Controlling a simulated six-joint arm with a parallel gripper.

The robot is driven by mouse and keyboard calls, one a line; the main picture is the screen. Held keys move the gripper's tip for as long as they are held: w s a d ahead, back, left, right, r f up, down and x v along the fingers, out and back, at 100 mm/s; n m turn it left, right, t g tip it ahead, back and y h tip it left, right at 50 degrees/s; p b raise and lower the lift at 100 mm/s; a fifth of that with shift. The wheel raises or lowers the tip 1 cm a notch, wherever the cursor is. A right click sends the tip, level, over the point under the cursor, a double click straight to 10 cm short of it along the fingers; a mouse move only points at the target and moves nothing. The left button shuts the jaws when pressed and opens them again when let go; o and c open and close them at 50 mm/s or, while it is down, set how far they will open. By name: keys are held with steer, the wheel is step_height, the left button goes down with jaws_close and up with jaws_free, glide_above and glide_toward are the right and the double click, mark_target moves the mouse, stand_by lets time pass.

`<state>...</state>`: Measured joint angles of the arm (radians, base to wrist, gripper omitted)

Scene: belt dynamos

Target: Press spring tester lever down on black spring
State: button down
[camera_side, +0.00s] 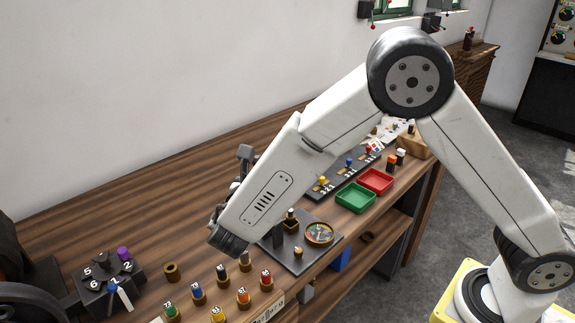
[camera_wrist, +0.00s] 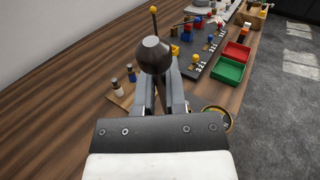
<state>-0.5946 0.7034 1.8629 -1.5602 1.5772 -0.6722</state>
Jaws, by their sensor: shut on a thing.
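In the wrist view my gripper (camera_wrist: 157,82) is shut on a dark round knob (camera_wrist: 153,53), which looks like the ball end of the tester lever. The rest of the lever is mostly hidden by the fingers. In the side view the spring tester's grey base plate (camera_side: 283,259) lies on the bench, with a round brass-rimmed gauge (camera_side: 319,233) on it. My forearm covers part of the tester there, and my fingers are hidden. The gauge also shows in the wrist view (camera_wrist: 217,118). I cannot clearly make out the black spring.
A green tray (camera_side: 355,198) and a red tray (camera_side: 376,181) stand to the right of the tester. Several numbered coloured pegs (camera_side: 243,296) stand at the bench front. A dark numbered holder (camera_side: 108,270) is at left. The bench behind the tester is mostly clear.

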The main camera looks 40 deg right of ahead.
stand_by(0.4)
steer(key=shift+d+r+m+g+y, duration=0.15)
steer(key=shift+d+m+y, duration=0.15)
steer(key=shift+d, duration=0.4)
steer(key=shift+d+m+g+y, duration=0.2)
steer(key=shift+d+y, duration=0.2)
steer(key=shift+d, duration=0.25)
steer(key=d+f+m+g+y, duration=0.1)
steer(key=d+f+m+y, duration=0.1)
steer(key=d+f+y, duration=0.2)
steer(key=d+f+m+g+y, duration=0.1)
steer(key=d+f+y, duration=0.4)
steer(key=d, duration=0.5)
steer(key=shift+f+m+y, duration=0.2)
steer(key=shift+m+y, duration=0.7)
steer(key=shift+y, duration=0.2)
steer(key=shift+d+f+g, duration=0.15)
steer(key=shift+g, duration=0.1)
steer(key=c, duration=0.7)
jaws_free()
